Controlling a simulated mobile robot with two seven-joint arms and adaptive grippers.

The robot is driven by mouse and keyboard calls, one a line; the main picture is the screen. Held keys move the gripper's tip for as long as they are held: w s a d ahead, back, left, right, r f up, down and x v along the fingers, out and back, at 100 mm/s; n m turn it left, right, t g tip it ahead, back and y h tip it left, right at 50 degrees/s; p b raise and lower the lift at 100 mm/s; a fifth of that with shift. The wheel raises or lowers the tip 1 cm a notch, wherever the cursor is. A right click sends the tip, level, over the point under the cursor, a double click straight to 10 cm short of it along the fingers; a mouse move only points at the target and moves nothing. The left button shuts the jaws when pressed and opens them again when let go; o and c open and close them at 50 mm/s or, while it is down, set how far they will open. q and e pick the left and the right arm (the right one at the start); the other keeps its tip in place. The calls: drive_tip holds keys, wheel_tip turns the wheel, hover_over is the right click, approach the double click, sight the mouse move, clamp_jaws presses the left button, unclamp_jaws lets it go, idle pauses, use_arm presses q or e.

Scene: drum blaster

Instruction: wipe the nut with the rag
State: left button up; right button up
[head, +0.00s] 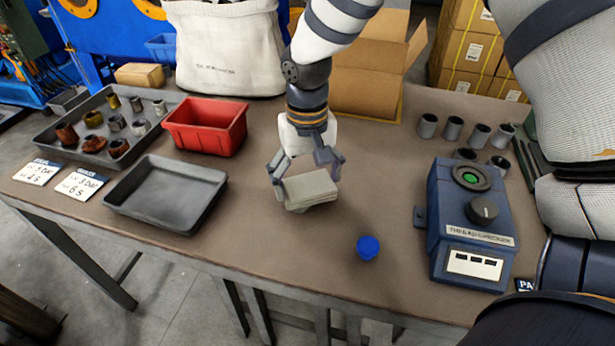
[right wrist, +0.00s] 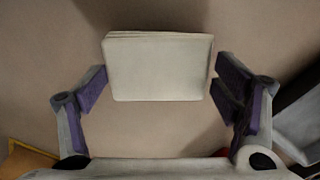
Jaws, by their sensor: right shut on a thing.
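The rag (head: 312,193) is a pale grey-green folded pad near the middle of the table. My right gripper (head: 307,180) reaches down from above and is shut on it, with a finger at each side. The right wrist view shows the rag (right wrist: 160,68) between the fingers. I cannot tell whether the rag touches the tabletop. My left gripper is not in view.
A red bin (head: 205,125) and an empty dark tray (head: 165,192) lie left of the rag. A small blue round piece (head: 368,247) is near the front edge. A blue device (head: 470,215) and several grey cylinders (head: 453,128) stand at the right. A cardboard box (head: 365,90) is behind.

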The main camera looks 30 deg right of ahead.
sight(286, 189)
drive_tip(key=shift+w+a, duration=0.3)
drive_tip(key=shift+a, duration=0.75)
drive_tip(key=shift+w+a, duration=0.25)
drive_tip(key=shift+a, duration=0.75)
drive_tip(key=shift+d, duration=0.1)
drive_tip(key=shift+s+d, duration=0.2)
drive_tip(key=shift+d, duration=0.5)
drive_tip(key=shift+s+d, duration=0.2)
drive_tip(key=shift+d, duration=0.45)
drive_tip(key=shift+s+d, duration=0.2)
drive_tip(key=shift+d, duration=0.5)
drive_tip(key=shift+w+a, duration=0.2)
drive_tip(key=shift+a, duration=0.5)
drive_tip(key=shift+w+a, duration=0.2)
drive_tip(key=shift+a, duration=0.55)
drive_tip(key=shift+w+a, duration=0.2)
drive_tip(key=shift+a, duration=0.5)
